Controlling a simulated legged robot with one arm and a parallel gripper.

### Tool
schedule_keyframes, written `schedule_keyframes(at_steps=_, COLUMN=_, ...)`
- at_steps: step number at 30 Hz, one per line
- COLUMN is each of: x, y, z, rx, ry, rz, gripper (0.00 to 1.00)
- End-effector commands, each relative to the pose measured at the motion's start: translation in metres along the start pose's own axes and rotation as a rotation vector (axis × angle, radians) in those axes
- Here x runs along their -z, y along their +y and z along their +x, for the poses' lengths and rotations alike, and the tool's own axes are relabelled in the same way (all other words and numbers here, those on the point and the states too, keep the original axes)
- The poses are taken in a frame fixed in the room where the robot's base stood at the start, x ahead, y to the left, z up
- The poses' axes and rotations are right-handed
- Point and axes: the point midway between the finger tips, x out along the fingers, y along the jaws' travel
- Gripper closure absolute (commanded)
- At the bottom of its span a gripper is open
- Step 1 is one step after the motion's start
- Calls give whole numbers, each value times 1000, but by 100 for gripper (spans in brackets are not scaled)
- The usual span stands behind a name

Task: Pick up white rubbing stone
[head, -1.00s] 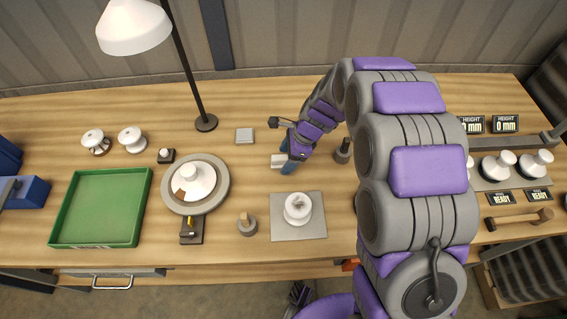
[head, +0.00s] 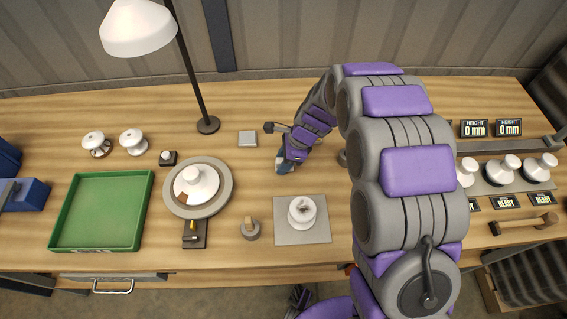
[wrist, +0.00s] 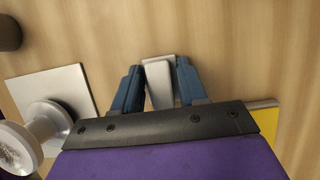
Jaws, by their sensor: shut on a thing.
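The white rubbing stone (wrist: 158,82) is a pale block between the two blue fingers of my gripper (wrist: 158,78) in the wrist view. The fingers are shut on its sides, and its far end sticks out slightly past them. In the head view my gripper (head: 285,168) points down over the middle of the bench, and the stone is mostly hidden by the fingers. I cannot tell whether the stone touches the bench or is just above it.
A white insulator (head: 302,210) stands on a grey plate (head: 284,238) in front of my gripper. A round turntable (head: 222,199) with another insulator, a green tray (head: 55,225) and a lamp (head: 208,125) are to the left. A small grey block (head: 247,138) lies nearby.

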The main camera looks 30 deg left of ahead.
Motion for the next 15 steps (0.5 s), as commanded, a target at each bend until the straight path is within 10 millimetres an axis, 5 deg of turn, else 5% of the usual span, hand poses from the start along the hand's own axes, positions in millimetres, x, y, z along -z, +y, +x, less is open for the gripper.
schedule_keyframes(at_steps=8, x=0, y=0, z=-5, rx=3, ry=-2, rz=-1, gripper=93)
schedule_keyframes(at_steps=15, x=-10, y=0, z=-32, rx=6, ry=-3, rz=-2, gripper=93)
